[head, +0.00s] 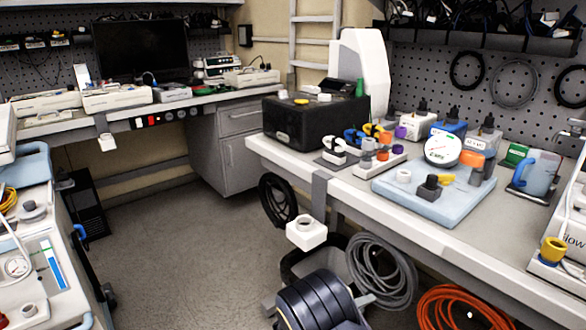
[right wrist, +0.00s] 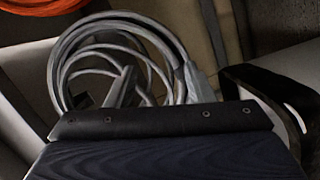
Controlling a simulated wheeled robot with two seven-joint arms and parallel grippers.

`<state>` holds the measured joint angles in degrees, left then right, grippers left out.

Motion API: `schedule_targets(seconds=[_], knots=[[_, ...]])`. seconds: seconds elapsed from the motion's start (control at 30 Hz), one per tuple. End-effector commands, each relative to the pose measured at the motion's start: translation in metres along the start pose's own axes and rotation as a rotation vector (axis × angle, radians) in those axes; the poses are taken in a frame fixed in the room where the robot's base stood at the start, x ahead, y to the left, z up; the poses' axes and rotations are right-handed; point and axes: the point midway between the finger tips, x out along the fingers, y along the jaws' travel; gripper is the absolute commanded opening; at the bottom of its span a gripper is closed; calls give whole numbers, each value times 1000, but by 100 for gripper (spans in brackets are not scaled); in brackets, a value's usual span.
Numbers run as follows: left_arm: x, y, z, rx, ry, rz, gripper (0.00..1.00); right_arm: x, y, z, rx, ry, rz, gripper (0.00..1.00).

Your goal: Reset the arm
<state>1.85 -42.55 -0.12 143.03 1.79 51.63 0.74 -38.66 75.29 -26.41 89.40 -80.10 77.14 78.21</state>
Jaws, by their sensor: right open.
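My right arm, dark and ribbed, comes in at the bottom middle of the head view. Its gripper (head: 366,300) is open, in front of the grey coiled hose (head: 384,262) below the right bench. The right wrist view shows a dark panel with screws at the bottom and the grey coil (right wrist: 150,45) beyond it. Nothing is seen held between the fingers. My left gripper is in neither view.
A cart (head: 40,270) stands left. Floor (head: 190,240) between is clear.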

Motion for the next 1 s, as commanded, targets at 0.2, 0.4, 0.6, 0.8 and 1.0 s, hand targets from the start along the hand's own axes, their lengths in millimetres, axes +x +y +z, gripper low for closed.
schedule_targets(seconds=[0.2,0.4,0.6,0.8,1.0], knots=[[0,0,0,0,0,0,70,28,63,77,11,-413,-321,48],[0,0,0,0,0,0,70,13,106,137,69,-625,-675,48],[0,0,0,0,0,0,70,-25,147,183,196,-679,-1047,48],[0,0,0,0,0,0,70,-72,184,213,372,-571,-1345,48],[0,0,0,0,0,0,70,-106,206,227,513,-413,-1489,48]])
